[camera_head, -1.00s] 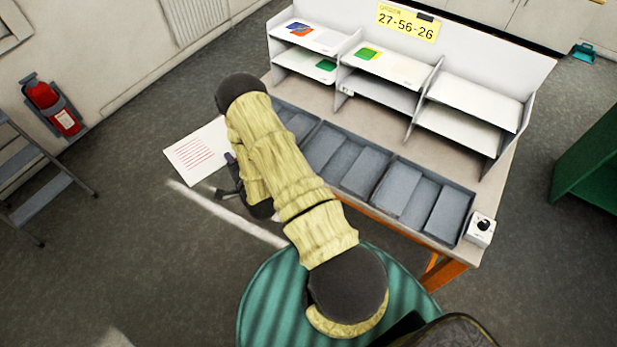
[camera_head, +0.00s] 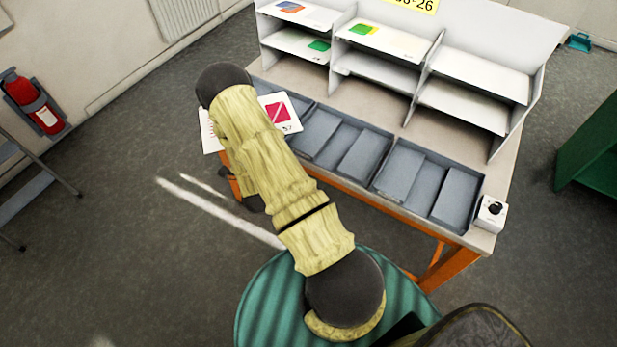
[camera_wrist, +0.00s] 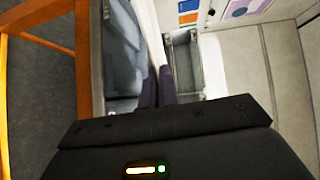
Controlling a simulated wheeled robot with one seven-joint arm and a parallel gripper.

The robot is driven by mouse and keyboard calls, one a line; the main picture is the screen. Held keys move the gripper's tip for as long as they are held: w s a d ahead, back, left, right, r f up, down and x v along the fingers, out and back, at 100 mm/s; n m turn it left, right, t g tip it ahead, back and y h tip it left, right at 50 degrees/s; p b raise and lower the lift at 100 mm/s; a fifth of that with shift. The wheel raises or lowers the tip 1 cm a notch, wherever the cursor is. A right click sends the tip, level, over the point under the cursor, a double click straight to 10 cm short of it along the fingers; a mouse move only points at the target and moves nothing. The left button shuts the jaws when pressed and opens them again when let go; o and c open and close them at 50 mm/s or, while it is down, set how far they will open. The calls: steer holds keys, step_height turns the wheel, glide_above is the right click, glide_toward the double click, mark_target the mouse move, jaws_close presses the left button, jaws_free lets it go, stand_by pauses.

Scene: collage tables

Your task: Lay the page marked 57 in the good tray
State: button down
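A white page (camera_head: 291,122) with a red shape and a mark that looks like 57 shows to the right of my arm in the head view. A white part with faint red lines (camera_head: 208,132) shows left of the arm and seems to be the same sheet. In the wrist view, my gripper's dark fingers (camera_wrist: 157,88) are close together on the thin, near edge-on page (camera_wrist: 152,28). The arm hides the gripper in the head view. Grey divided trays line the table front: left, partly hidden, middle (camera_head: 321,158) and right (camera_head: 462,224). No tray label is readable.
A white shelf unit (camera_head: 432,58) behind the trays holds several pages with coloured shapes. A white box with a black knob (camera_head: 490,214) stands at the table's right end. A green striped round top (camera_head: 262,300) is in front.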

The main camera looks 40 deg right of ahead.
steer(key=s+d+f+m+g+h+b, duration=0.7)
steer(key=s+d+m+g+h+b, duration=0.3)
steer(key=b, duration=0.8)
steer(key=s+d, duration=0.1)
steer(key=s, duration=0.2)
steer(key=shift+d+b, duration=0.15)
steer(key=shift+b, duration=0.2)
glide_above(323, 165)
steer(key=f, duration=0.2)
steer(key=shift+s+a+f, duration=0.2)
steer(key=shift+a+f, duration=0.1)
steer(key=shift+a, duration=0.05)
steer(key=f+b, duration=0.1)
steer(key=b, duration=0.1)
steer(key=f+b, duration=0.1)
steer(key=f, duration=0.1)
steer(key=f+b, duration=0.2)
steer(key=shift+w+d+f+b, duration=0.1)
steer(key=shift+d+f+b, duration=0.05)
steer(key=shift+d+b, duration=0.2)
